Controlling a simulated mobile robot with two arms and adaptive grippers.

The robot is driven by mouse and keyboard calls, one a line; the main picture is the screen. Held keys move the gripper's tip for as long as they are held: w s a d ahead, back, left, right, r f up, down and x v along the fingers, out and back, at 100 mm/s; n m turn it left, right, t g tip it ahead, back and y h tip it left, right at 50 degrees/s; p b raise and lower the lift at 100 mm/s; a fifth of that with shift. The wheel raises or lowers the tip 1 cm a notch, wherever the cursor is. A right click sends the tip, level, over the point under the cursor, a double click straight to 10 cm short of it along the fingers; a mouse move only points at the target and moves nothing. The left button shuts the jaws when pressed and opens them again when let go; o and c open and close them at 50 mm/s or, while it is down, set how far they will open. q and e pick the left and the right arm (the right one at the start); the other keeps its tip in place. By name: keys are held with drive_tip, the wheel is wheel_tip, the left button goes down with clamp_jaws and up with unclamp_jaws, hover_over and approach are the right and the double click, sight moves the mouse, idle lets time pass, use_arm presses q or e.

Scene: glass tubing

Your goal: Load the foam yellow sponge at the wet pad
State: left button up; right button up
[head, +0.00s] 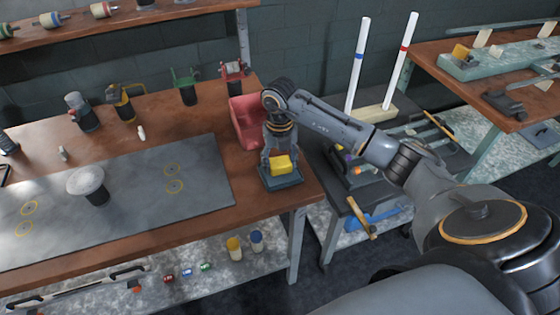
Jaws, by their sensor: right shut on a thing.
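The yellow foam sponge (281,165) is between the fingers of my right gripper (279,158), at the right end of the wooden workbench. My right gripper points down and is shut on the sponge. Directly below is a dark blue-grey tray-like pad (283,181), which looks like the wet pad. The sponge is over or on this pad; I cannot tell whether they touch. My left gripper is not in view.
A red bin (246,122) stands just behind and left of my right gripper. A grey mat (140,205) with a round-topped object (87,184) covers the bench's left. A dark cart (400,150) with upright white tubes (358,65) stands to the right.

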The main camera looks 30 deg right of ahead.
sight(280, 162)
drive_tip(key=shift+f, duration=0.2)
idle(0.4)
drive_tip(key=shift+f+b, duration=0.35)
drive_tip(key=shift+b, duration=0.1)
idle(0.9)
drive_tip(key=shift+r+p, duration=2.5)
drive_tip(key=shift+r, duration=1.1)
